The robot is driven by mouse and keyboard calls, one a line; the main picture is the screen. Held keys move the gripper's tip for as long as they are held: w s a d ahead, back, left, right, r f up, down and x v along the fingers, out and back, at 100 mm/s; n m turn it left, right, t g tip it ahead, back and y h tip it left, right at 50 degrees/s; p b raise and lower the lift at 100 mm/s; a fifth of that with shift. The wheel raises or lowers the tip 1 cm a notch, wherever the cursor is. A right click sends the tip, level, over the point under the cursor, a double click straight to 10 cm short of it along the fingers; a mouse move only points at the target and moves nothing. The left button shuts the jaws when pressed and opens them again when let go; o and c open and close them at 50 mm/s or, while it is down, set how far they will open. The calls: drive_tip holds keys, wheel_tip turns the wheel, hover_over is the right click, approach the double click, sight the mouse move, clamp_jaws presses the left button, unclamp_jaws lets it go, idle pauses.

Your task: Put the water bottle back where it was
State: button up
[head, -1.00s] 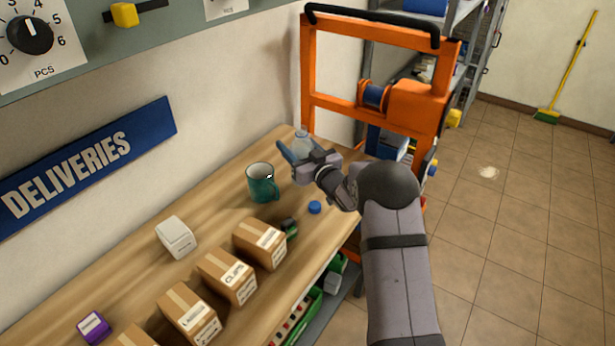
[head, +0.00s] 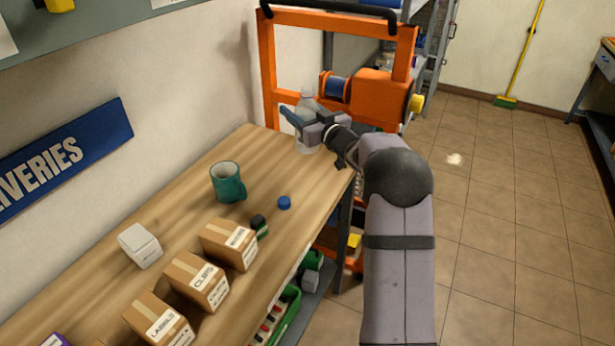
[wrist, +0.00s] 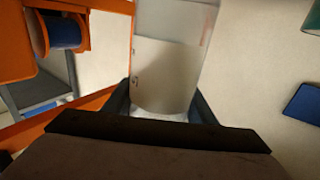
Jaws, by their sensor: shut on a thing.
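The clear water bottle (head: 306,139) is upright between the fingers of my gripper (head: 302,119), at the far end of the wooden bench (head: 190,205). Its lower end shows below the gripper near the bench's far edge; I cannot tell whether it touches the wood. In the wrist view the pale, see-through bottle (wrist: 165,75) runs up between the two dark fingers of my gripper (wrist: 164,108). A blue cap (head: 284,202) lies on the bench, apart from the bottle.
A teal mug (head: 228,186) stands nearer on the bench. A white box (head: 140,246), several cardboard boxes (head: 198,282) and a small dark-and-green item (head: 260,227) are closer. An orange frame (head: 268,70) with a winch rises just beyond the far end.

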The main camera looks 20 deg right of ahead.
wheel_tip(320, 180, down, 10)
drive_tip(key=p, duration=0.1)
idle(0.9)
drive_tip(key=shift+f, duration=0.1)
drive_tip(key=shift+f, duration=0.1)
drive_tip(key=o, duration=1.3)
drive_tip(key=shift+s+d, duration=0.25)
drive_tip(key=shift+s, duration=0.35)
drive_tip(key=b+v, duration=0.2)
drive_tip(key=v, duration=0.8)
drive_tip(key=shift+s, duration=0.4)
